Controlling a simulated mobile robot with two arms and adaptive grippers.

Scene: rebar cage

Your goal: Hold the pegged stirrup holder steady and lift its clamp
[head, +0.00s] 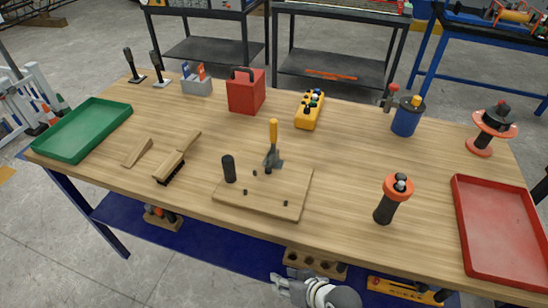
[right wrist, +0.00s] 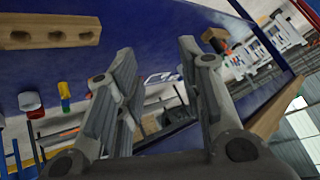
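The pegged stirrup holder is a flat wooden board (head: 285,197) lying near the table's front edge in the head view. Several small dark pegs stand on it. Its clamp (head: 272,155) has a dark metal base at the board's back edge and a yellow handle pointing up. A black upright cylinder (head: 229,169) stands at the board's left end. My right gripper (head: 283,283) is below and in front of the table edge, apart from the holder. In the right wrist view its two fingers (right wrist: 158,60) are spread with nothing between them. My left gripper is not in view.
A wooden brush (head: 172,166) and wedge (head: 137,152) lie left of the board. An orange-topped black tool (head: 393,198) stands to its right. A green tray (head: 83,129) and red tray (head: 507,232) sit at the ends. The blue lower shelf (head: 215,238) holds wooden blocks.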

